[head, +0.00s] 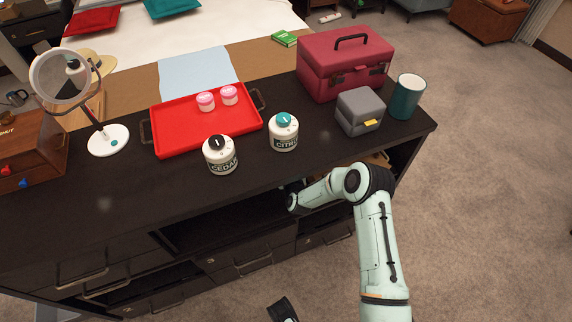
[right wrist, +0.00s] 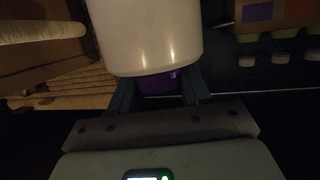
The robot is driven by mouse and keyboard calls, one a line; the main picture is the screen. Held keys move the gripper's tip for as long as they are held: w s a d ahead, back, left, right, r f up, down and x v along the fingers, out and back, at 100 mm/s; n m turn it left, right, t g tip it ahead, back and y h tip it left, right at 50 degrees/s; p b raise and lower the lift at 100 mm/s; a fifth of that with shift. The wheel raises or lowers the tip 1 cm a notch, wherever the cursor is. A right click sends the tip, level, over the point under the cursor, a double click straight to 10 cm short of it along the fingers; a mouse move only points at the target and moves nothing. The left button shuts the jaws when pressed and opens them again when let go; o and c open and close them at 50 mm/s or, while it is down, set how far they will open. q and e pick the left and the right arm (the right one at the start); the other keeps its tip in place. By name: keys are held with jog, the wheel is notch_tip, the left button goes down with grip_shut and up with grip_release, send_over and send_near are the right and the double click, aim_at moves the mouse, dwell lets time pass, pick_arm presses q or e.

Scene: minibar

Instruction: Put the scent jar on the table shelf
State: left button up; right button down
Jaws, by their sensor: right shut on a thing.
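In the right wrist view a white, round scent jar (right wrist: 145,35) with a purple part (right wrist: 158,82) sits between the fingers of my right gripper (right wrist: 160,92), which is shut on it. In the head view my right arm reaches into the open shelf (head: 225,226) under the dark table top, and the top hides the right gripper and the held jar. Whether the jar touches the shelf cannot be told. Two more scent jars stand upright on the table top: a black-lidded CEDAR jar (head: 220,156) and a teal-lidded CITRUS jar (head: 284,133).
A red tray (head: 185,142) with two small pink-lidded jars, a round mirror (head: 108,140), a dark red case (head: 345,65), a grey box (head: 360,112) and a teal cup (head: 407,97) stand on the top. In the wrist view a pale roll (right wrist: 40,31) and several small items show beside the jar.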

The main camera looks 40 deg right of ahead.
jog(key=shift+f, duration=0.1)
jog(key=c, duration=0.5)
grip_release()
